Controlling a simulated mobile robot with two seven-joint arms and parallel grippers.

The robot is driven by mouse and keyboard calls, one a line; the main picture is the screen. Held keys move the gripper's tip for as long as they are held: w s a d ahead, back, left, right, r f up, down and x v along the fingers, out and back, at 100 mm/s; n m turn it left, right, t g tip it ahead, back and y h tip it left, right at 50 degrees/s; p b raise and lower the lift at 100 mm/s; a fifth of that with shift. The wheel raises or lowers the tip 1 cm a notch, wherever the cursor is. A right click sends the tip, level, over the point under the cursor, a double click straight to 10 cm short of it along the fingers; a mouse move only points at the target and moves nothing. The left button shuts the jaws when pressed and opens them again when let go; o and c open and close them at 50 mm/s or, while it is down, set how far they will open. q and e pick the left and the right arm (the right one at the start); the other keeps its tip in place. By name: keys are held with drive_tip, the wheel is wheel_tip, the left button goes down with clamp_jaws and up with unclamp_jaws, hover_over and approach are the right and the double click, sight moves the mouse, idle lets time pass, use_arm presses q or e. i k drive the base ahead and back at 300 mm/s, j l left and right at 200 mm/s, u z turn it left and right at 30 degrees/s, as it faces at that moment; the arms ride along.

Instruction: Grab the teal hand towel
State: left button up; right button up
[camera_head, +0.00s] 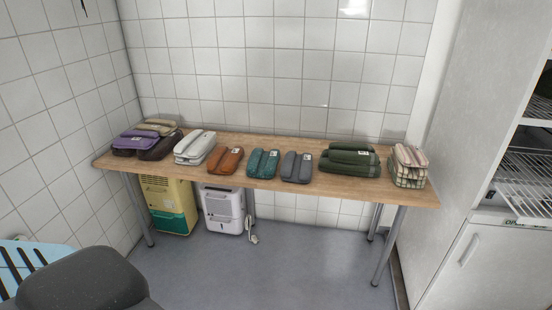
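The teal hand towel (263,163) lies folded near the front edge of the wooden table (330,184), around the middle of the row. It has a small white label on top. An orange-brown towel (225,160) lies to its left and a grey towel (297,167) to its right, both close beside it. Neither of my grippers shows in the head view.
White towels (195,147), a purple and brown pile (147,141), dark green towels (349,160) and a basket (408,168) share the table. Yellow-green (168,203) and white (222,209) units stand below. A dark rounded object (82,281) is at lower left. Floor in front is clear.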

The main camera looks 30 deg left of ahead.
sight(261, 164)
drive_tip(key=i+j+z, duration=0.15)
drive_tip(key=j, duration=0.45)
drive_tip(key=j+z, duration=0.1)
drive_tip(key=j, duration=0.5)
drive_tip(key=i+j+z, duration=0.15)
drive_tip(key=j, duration=1.45)
drive_tip(key=i+j, duration=0.15)
drive_tip(key=j, duration=0.8)
drive_tip(key=l+z, duration=0.05)
